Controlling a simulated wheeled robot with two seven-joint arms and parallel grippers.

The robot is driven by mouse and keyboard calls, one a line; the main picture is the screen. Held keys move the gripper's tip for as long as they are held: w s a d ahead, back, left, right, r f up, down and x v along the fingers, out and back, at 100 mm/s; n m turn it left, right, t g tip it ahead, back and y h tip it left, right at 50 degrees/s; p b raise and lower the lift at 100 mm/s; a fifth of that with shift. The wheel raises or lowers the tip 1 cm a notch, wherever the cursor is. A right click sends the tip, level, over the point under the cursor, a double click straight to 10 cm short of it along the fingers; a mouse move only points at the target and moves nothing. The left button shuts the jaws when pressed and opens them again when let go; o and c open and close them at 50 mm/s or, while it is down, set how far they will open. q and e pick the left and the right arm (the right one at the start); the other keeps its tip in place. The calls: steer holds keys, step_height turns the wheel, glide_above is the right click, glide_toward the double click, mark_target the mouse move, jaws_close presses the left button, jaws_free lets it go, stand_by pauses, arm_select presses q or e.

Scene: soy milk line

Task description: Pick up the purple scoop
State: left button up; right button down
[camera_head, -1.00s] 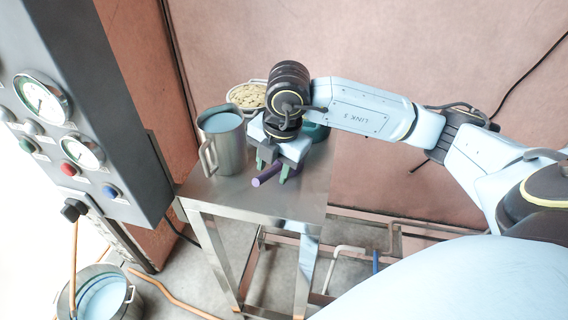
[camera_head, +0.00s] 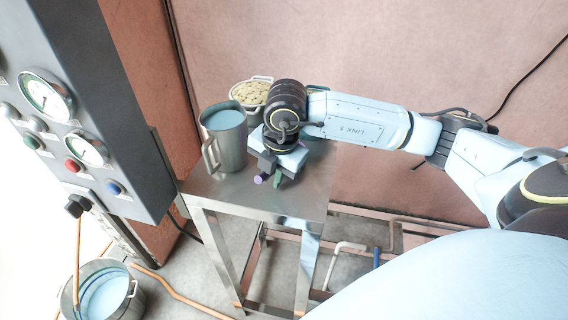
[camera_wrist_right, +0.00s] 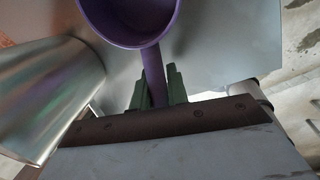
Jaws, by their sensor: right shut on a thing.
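The purple scoop (camera_wrist_right: 128,22) shows at the top of the right wrist view, with its round cup open and its handle running down between the green fingers. My right gripper (camera_wrist_right: 157,88) is shut on that handle. In the head view my right gripper (camera_head: 270,178) is over the steel table, and only the end of the purple handle (camera_head: 258,180) shows; the cup is hidden behind the gripper and arm. I cannot tell whether the scoop still touches the table. My left gripper is not in view.
A steel pitcher (camera_head: 226,140) of pale liquid stands just left of my right gripper on the steel table (camera_head: 230,196). A pot of beans (camera_head: 250,92) stands behind. A control panel (camera_head: 75,110) rises at left; a bucket (camera_head: 104,292) is on the floor.

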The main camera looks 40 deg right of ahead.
step_height(320, 180, up, 10)
steer(key=shift+r+b, duration=0.1)
steer(key=shift+b, duration=0.2)
steer(key=c, duration=2)
jaws_free()
jaws_close()
